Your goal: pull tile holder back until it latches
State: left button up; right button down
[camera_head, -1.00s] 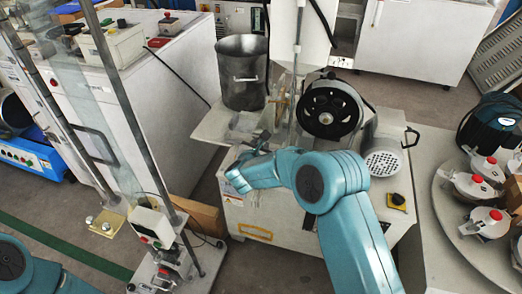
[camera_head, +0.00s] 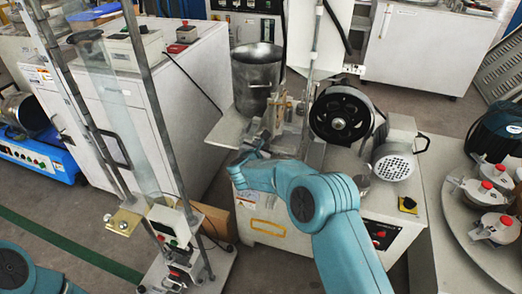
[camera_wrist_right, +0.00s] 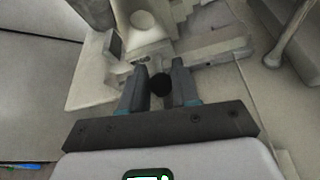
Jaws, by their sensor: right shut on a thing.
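The tile testing machine (camera_head: 290,215) is a pale box with a black wheel (camera_head: 340,122) on top. The tile holder appears to be the pale metal assembly (camera_head: 270,128) beside the wheel. It also shows in the right wrist view as a pale stepped block (camera_wrist_right: 205,50). My right gripper (camera_head: 246,156) is at the near side of this assembly. In the right wrist view my right gripper (camera_wrist_right: 158,88) has its fingers on either side of a round black knob (camera_wrist_right: 160,84), shut on it. My left gripper is out of view; part of my left arm shows at lower left.
A metal bucket (camera_head: 257,80) stands at the machine's back left. A clear-panelled stand with metal posts (camera_head: 150,110) is to the left. A round table (camera_head: 465,240) with several red-topped pots is at right. Open floor (camera_head: 60,225) lies at lower left.

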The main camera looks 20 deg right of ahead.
jog(key=shift+r, duration=0.1)
jog(key=c, duration=1.2)
grip_release()
